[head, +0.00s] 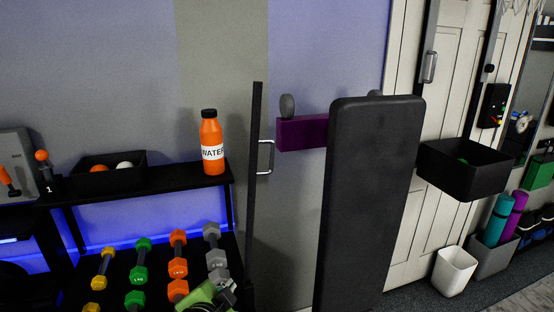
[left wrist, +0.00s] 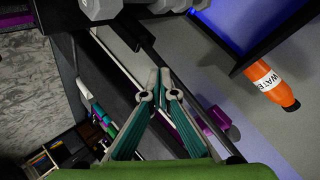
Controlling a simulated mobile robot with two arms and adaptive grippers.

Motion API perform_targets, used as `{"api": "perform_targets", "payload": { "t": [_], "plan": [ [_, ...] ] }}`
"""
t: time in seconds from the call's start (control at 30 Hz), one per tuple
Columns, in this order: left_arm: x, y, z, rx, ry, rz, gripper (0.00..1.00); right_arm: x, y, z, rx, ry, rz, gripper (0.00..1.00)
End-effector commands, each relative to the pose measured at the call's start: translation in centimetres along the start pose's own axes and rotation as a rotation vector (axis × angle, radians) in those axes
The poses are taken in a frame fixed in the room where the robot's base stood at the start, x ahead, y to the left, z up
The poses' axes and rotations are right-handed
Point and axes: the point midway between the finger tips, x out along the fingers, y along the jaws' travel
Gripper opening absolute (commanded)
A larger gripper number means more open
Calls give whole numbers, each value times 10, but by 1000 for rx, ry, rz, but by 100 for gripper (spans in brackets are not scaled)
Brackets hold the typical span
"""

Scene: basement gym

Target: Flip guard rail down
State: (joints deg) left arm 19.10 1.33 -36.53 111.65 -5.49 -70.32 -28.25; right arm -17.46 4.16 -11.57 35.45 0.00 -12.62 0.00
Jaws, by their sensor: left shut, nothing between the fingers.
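A tall, thin dark bar (head: 254,190), which looks like the guard rail, stands upright in the middle of the head view. A silver handle (head: 267,157) is fixed to its right side. My left gripper (head: 228,287) is low in the head view, over the dumbbell rack and left of the bar's lower part. In the left wrist view its fingers (left wrist: 160,72) are shut with nothing between them. A long dark bar (left wrist: 205,110) runs diagonally behind the fingers there; I cannot tell if they touch it. My right gripper is in neither view.
A black padded board (head: 370,200) stands right of the bar, with a purple block (head: 302,133) behind. An orange water bottle (head: 211,142) stands on the shelf (head: 180,177) at left. Several dumbbells (head: 178,255) lie below it. A black bin (head: 466,170) hangs at right.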

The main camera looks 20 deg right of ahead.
Motion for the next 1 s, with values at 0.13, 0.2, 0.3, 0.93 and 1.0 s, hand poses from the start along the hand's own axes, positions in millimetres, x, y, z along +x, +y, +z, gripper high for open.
{"api": "perform_targets", "payload": {
  "t": [0.13, 0.2, 0.3, 0.93, 1.0],
  "plan": [
    [-21, -46, -95, 256, 126, -120, 0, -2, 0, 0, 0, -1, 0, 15],
    [-35, -62, -134, 376, 171, -180, 0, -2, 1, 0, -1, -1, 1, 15],
    [-56, -78, -182, 535, 222, -262, 0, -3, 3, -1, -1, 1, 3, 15],
    [-103, -96, -266, 852, 288, -442, 0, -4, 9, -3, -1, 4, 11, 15],
    [-102, -96, -266, 851, 288, -442, 0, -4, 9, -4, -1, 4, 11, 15]
  ]
}}
